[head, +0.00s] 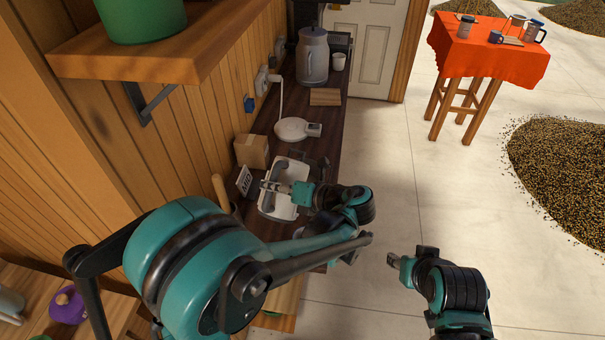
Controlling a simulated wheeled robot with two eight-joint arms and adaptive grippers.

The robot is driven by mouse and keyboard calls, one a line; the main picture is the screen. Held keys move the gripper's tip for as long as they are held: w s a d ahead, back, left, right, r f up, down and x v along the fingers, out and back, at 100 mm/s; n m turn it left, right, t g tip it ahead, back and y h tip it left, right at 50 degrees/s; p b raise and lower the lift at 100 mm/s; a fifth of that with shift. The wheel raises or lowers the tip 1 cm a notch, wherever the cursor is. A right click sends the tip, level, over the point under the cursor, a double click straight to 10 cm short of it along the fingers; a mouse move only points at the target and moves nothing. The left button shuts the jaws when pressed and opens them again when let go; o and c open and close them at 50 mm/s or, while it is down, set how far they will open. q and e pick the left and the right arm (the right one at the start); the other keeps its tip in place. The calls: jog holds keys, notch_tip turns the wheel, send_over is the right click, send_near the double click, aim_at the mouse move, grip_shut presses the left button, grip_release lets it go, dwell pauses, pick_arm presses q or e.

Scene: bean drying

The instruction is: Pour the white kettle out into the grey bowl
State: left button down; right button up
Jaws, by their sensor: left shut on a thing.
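On the dark counter (270,118) stand a white round base (291,130), a cardboard box (252,152), a small sign (244,181), a large grey jug (312,58) and a white cup (339,61). A wooden shelf (150,62) juts out at upper left.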

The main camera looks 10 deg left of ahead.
pick_arm(q)
jog(key=shift+s, duration=0.1)
jog(key=shift+r, duration=0.1)
jog(key=shift+w+d+r+m+g, duration=0.15)
jog(key=shift+w+r+m+g, duration=0.15)
jog(key=shift+w+m+g, duration=0.25)
jog(key=shift+w+d+r+m+p, duration=0.2)
jog(key=shift+w+m+p, duration=0.15)
jog(key=shift+w, duration=0.25)
jog(key=shift+a, duration=0.1)
